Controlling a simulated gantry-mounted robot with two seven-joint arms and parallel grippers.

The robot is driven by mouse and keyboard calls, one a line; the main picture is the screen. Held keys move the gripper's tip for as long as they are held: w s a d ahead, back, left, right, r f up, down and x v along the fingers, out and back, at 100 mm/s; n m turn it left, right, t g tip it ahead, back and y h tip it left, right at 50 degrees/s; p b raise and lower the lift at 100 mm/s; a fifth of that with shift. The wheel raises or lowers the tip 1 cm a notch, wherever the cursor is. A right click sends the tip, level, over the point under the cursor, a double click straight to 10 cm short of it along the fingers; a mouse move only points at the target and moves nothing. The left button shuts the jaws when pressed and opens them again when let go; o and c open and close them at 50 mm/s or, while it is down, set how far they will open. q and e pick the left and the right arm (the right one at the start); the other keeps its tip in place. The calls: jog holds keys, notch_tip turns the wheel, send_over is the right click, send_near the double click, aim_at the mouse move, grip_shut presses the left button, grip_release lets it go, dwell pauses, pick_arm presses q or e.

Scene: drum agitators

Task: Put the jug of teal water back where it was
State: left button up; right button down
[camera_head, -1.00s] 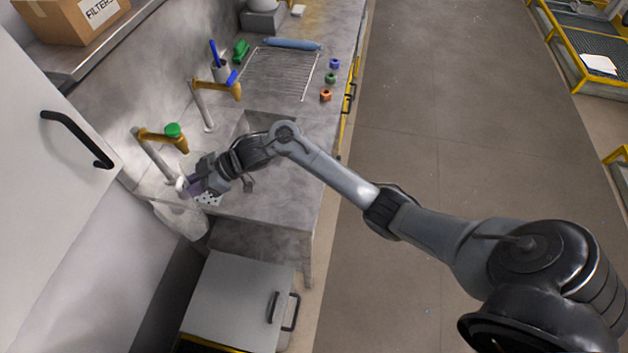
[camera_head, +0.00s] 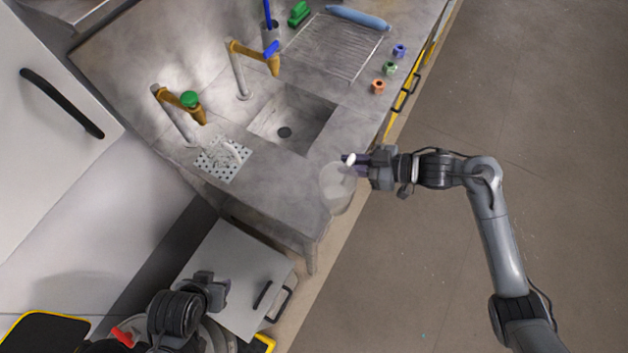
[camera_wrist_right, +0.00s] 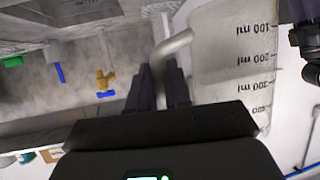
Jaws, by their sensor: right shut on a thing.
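A translucent whitish jug (camera_head: 338,188) hangs at the counter's right front edge, near the corner. I see no teal colour in it. My right gripper (camera_head: 356,160) is shut on its handle, at the jug's upper right. In the right wrist view, the jug's clear wall (camera_wrist_right: 235,60) with ml marks fills the right side. There its pale handle (camera_wrist_right: 172,47) runs between the fingers of my right gripper (camera_wrist_right: 162,85). My left gripper (camera_head: 210,290) is low at the left, over the grey cabinet, away from the jug; its jaws are unclear.
A green-topped tap (camera_head: 190,100) stands over a perforated plate (camera_head: 222,160). A blue-handled tap (camera_head: 255,55) stands by the sink basin (camera_head: 290,120). Several coloured nuts (camera_head: 378,86) lie near the right edge, by a wire rack (camera_head: 335,45). The front counter (camera_head: 270,185) is bare.

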jog(key=shift+w+a+f+b, duration=0.25)
jog(key=shift+w+a+f, duration=0.85)
jog(key=shift+a+f, duration=0.6)
jog(key=shift+w+a+f+b, duration=0.25)
jog(key=shift+w+a+f, duration=1)
jog(key=shift+f, duration=0.8)
jog(key=shift+w+a+f+b, duration=0.25)
jog(key=shift+w+a+f, duration=0.75)
jog(key=shift+a+f, duration=0.75)
jog(key=shift+d, duration=0.15)
jog(key=shift+f, duration=0.2)
jog(key=c, duration=1.1)
grip_release()
